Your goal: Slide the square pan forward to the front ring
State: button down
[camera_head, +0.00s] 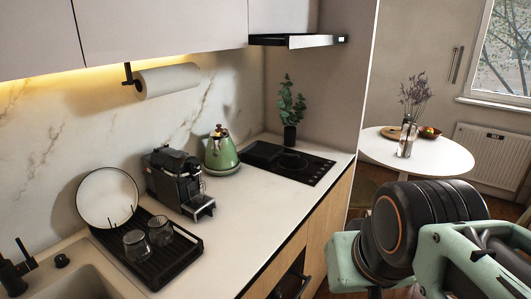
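The square pan (262,151) is dark and low, and it shows small on the back left part of the black cooktop (309,178). Its edges blend with the dark glass, and I cannot make out its handle. A ring (291,162) shows faintly on the glass to the right of the pan, towards the front, with nothing on it. My arm fills the lower right, well apart from the cooktop. My gripper's fingers do not show.
A green kettle (221,150) stands just left of the cooktop, and a vase with a plant (290,134) stands behind it. A coffee machine (177,182) and a drying rack (150,258) with glasses are further left. The hood (298,41) hangs above. The counter's front strip is clear.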

aim_at(264, 152)
jog(key=i+l+u, duration=0.15)
jog(key=l, duration=0.6)
jog(key=i+l+u, duration=0.1)
jog(key=l, duration=0.25)
jog(key=i+l+u, duration=0.15)
jog(key=l, duration=0.25)
jog(key=i+l+u, duration=0.1)
jog(key=l, duration=0.25)
jog(key=i+l+u, duration=0.1)
jog(key=i+l, duration=0.15)
jog(key=i+l+u, duration=0.1)
jog(key=i+l, duration=0.2)
jog(key=i+l+u, duration=0.15)
jog(key=l, duration=0.3)
jog(key=i, duration=0.1)
